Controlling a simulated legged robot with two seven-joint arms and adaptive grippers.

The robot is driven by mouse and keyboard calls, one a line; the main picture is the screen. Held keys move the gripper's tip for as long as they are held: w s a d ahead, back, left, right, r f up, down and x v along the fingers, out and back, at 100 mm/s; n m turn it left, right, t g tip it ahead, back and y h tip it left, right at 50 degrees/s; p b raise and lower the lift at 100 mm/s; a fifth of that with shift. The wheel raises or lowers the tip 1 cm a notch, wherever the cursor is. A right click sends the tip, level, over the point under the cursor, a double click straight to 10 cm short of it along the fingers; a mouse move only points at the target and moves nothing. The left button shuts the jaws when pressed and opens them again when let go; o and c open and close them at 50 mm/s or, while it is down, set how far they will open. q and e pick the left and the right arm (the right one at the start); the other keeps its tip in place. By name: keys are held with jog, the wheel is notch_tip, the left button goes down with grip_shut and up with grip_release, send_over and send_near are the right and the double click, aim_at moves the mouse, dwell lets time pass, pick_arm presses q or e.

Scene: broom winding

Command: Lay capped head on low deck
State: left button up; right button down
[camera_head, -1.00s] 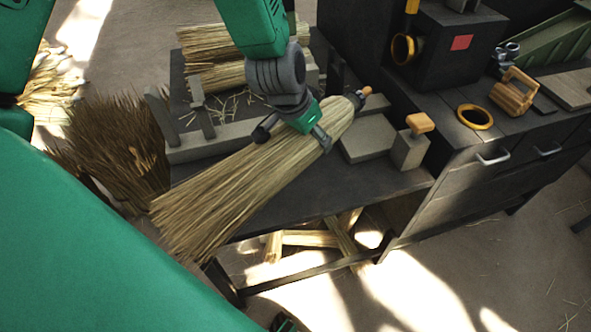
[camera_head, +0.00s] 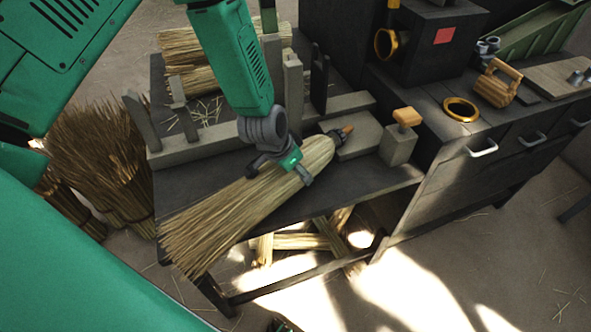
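My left gripper (camera_head: 281,172) is shut across the straw near the capped end. The low deck (camera_head: 378,183) is the dark bench top under it. The head lies slantwise over the deck's front part, cap toward the upper right. Its flared straw end reaches the deck's left front edge. I cannot tell whether its underside touches the deck. My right gripper is not visible.
A grey rail with upright posts (camera_head: 292,90) crosses the deck behind the head. A grey block (camera_head: 358,140) and a wood-handled block (camera_head: 398,145) are near the cap. Straw bundles (camera_head: 185,50) lie behind. A taller cabinet (camera_head: 430,180) stands right. Dark bristle bundles (camera_head: 105,160) stand left.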

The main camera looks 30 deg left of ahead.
pick_arm(q)
jog(key=shift+w+a, duration=0.1)
jog(key=o, duration=1.5)
jog(key=shift+o, duration=0.2)
jog(key=p+v, duration=0.2)
jog(key=v, duration=1)
